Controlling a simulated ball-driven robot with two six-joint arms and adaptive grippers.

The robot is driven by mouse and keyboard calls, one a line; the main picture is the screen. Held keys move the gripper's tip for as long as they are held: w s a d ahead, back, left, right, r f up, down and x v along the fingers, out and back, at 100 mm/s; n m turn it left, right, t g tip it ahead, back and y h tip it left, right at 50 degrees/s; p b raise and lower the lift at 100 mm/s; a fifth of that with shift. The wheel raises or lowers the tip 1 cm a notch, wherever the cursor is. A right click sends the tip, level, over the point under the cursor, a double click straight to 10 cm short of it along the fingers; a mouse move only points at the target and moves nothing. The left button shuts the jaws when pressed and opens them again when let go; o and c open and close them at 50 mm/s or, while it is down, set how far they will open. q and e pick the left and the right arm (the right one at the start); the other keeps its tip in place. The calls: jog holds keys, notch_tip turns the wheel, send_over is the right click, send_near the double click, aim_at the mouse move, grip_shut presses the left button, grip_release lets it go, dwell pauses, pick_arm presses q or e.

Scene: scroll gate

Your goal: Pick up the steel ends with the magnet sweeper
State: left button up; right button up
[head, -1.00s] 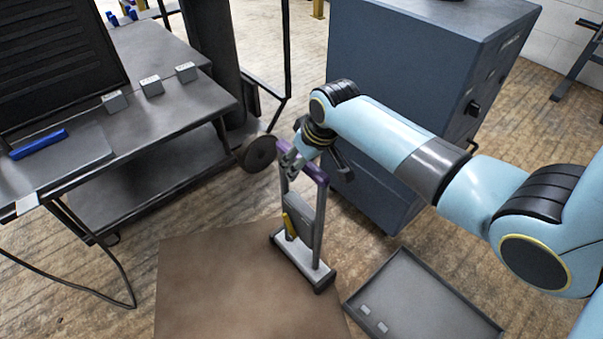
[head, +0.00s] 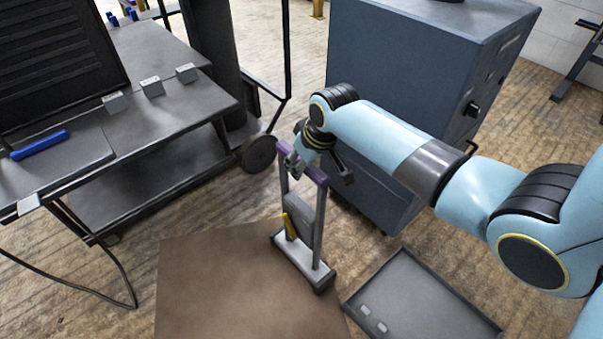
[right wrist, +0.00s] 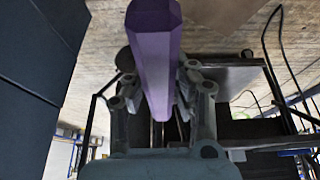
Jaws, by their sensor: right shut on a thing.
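The magnet sweeper (head: 303,259) stands upright at the right edge of the brown mat (head: 225,290) in the head view. It has a pale base, grey posts, a yellow lever (head: 288,226) and a purple handle (head: 316,174). My right gripper (head: 298,168) is shut on the handle. In the right wrist view the purple handle (right wrist: 153,60) runs between the fingers of my right gripper (right wrist: 160,98). No steel ends show on the visible part of the mat. My left gripper is not in view.
A grey tray (head: 440,300) beside the mat holds two small pale pieces (head: 373,319); I cannot tell what they are. A blue-grey cabinet (head: 400,70) stands behind my right arm. A dark workbench (head: 150,115) with small blocks is at the left.

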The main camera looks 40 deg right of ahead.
jog(key=shift+w+r, duration=0.15)
grip_shut()
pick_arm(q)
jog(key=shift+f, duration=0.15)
pick_arm(e)
jog(key=shift+r, duration=0.1)
